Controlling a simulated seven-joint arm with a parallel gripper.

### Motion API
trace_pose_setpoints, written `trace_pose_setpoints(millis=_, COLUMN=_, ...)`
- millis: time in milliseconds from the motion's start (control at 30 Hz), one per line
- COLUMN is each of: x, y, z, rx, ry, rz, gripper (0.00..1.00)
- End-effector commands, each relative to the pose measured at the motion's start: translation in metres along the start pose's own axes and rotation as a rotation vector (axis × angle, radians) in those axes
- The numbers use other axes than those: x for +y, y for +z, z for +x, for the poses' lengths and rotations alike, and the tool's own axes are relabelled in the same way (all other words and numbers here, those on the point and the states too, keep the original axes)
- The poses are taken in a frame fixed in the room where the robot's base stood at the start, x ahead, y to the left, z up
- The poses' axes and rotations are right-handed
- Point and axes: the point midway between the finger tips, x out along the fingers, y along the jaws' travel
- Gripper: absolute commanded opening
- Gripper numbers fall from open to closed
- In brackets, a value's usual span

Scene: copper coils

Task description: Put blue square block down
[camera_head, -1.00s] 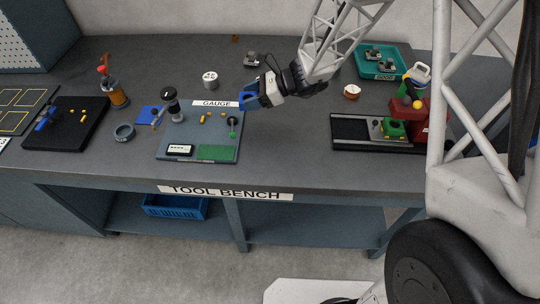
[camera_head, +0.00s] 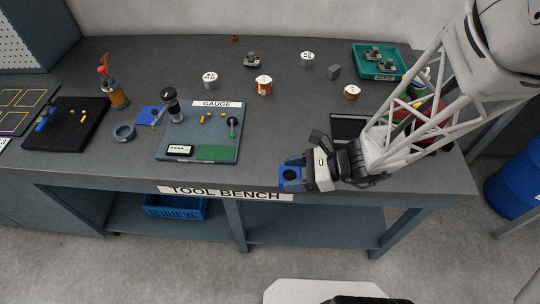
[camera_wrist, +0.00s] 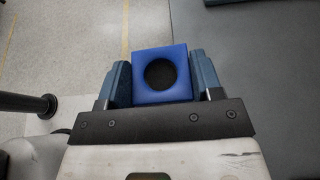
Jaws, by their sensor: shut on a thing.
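The blue square block (camera_wrist: 183,94) has a dark round opening in its face. It sits between the two jaws of my gripper (camera_wrist: 160,78) in the wrist view, touching both sides. In the head view the block (camera_head: 286,183) and my gripper (camera_head: 294,176) are at the front edge of the tool bench (camera_head: 300,125), right of the TOOL BENCH label. In the wrist view, pale floor shows left of the block and dark grey surface to its right. The height of the block above the bench cannot be told.
The gauge board (camera_head: 184,137) lies left of my gripper. A black tray (camera_head: 347,127) is behind it, partly hidden by my arm. An orange-and-white round part (camera_head: 264,86) and a teal tray (camera_head: 366,72) stand farther back. The bench between gauge board and gripper is clear.

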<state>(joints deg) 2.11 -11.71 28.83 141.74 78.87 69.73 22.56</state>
Motion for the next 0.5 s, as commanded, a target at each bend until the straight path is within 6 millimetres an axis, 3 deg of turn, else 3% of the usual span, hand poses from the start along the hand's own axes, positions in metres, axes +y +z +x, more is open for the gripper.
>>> trace_pose_setpoints(millis=200, x=0.028, y=-0.005, z=-0.004, rx=-0.005, ry=-0.010, rz=0.003, gripper=0.28)
trace_pose_setpoints(millis=500, x=0.034, y=-0.007, z=-0.005, rx=-0.007, ry=-0.011, rz=0.004, gripper=0.28)
